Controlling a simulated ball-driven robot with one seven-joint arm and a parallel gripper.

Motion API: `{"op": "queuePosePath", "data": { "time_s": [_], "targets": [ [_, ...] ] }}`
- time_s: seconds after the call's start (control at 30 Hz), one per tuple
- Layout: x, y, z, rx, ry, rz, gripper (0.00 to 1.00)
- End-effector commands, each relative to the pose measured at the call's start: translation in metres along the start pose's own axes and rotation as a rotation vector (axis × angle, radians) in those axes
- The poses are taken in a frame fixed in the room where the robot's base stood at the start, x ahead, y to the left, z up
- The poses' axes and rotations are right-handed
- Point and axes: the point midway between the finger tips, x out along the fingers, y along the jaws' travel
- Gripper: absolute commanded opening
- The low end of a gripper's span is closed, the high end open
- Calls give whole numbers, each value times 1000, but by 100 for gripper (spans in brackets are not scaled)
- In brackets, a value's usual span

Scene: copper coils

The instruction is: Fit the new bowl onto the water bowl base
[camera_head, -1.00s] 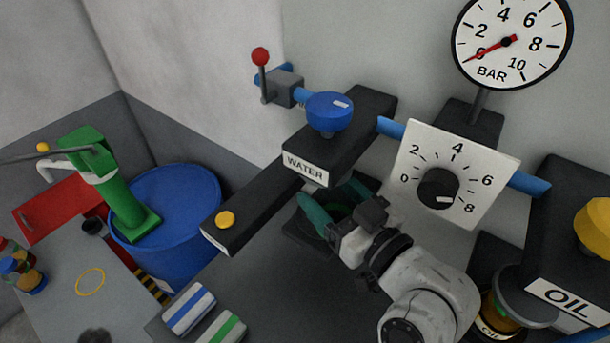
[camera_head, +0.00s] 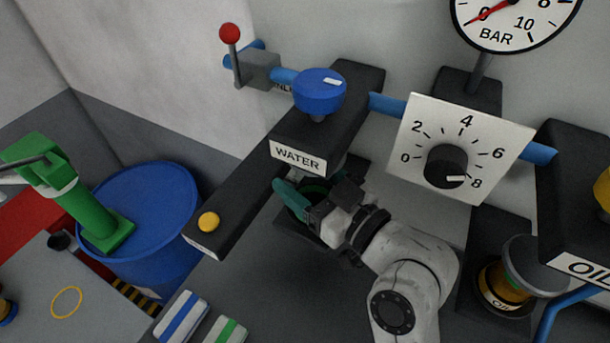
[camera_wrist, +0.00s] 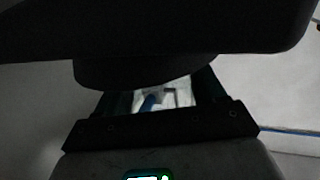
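The water bowl base is the black housing labelled WATER (camera_head: 298,157), below the blue knob (camera_head: 319,92). My gripper (camera_head: 310,188) is just under its front end. Its teal fingers stand apart, with a dark green ring (camera_head: 317,191) and a pale patch between them. I cannot tell whether these are the new bowl or whether the fingers grip it. In the dim wrist view, the fingers (camera_wrist: 163,95) reach up beneath a dark rounded underside (camera_wrist: 145,72). A bright gap with a blue shape shows between them. The bowl's outline is not clear in either view.
The dark arm with the yellow button (camera_head: 208,222) juts out left of my gripper. The white dial plate (camera_head: 460,150) and oil unit (camera_head: 580,266) are at right. A blue barrel (camera_head: 150,262) and striped blocks (camera_head: 181,318) are at left. The red-handled valve (camera_head: 252,66) is above.

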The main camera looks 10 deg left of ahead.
Motion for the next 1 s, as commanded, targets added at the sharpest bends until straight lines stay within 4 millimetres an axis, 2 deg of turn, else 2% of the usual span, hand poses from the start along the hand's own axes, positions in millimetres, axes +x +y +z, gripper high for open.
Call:
{"op": "queuePosePath", "data": {
  "time_s": [0.03, 0.27, 0.5, 0.67, 0.73, 1.0],
  "targets": [
    [0, 0, 0, 0, -1, 0, 73],
    [0, 0, 0, 0, -1, 0, 95],
    [0, 0, -1, 0, -1, 0, 95],
    [0, 0, -11, 0, -1, 0, 95],
    [-13, 1, -3, 1, -2, 3, 95],
    [-71, 2, -3, 0, -1, 5, 95]
  ]
}}
